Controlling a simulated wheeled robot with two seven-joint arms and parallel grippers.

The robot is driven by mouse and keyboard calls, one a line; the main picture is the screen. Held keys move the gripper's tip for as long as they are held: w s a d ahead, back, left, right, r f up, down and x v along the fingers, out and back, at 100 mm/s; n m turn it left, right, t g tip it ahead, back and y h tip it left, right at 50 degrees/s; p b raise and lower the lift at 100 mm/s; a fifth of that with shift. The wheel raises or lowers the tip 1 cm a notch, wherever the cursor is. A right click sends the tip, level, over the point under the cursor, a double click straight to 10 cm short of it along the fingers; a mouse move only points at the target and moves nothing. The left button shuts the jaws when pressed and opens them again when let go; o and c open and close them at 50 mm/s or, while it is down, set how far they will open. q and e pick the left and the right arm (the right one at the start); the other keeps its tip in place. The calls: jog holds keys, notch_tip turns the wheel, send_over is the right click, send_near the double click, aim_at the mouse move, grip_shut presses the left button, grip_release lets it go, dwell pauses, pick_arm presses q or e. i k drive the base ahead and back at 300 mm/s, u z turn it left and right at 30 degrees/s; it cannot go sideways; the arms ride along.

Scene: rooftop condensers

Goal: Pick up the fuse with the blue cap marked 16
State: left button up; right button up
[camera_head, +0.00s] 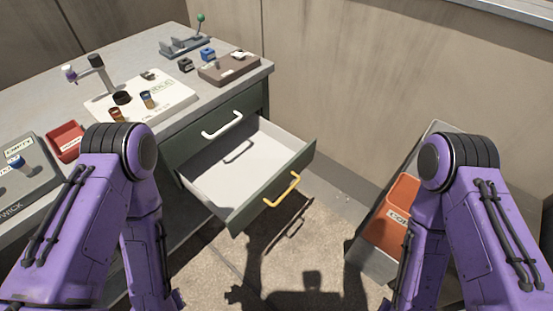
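A small fuse with a blue cap (147,99) stands on a white mat (168,110) on the grey bench. Another blue-topped piece (16,161) sits on the grey box at the far left. A fuse with a reddish cap (115,114) is also on the mat. No number on any cap can be read at this size.
A drawer (214,188) with a yellow handle stands open below the bench. A red tray (66,141), a brown tray (215,75) and a lamp-like stand (98,64) are on the bench. An orange bin (386,232) is at right. The floor between is clear.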

aim_at(16, 161)
jog(key=u, duration=1.85)
jog(key=k, duration=0.5)
jog(key=z, duration=0.45)
jog(key=i, duration=0.55)
jog(key=u, duration=0.1)
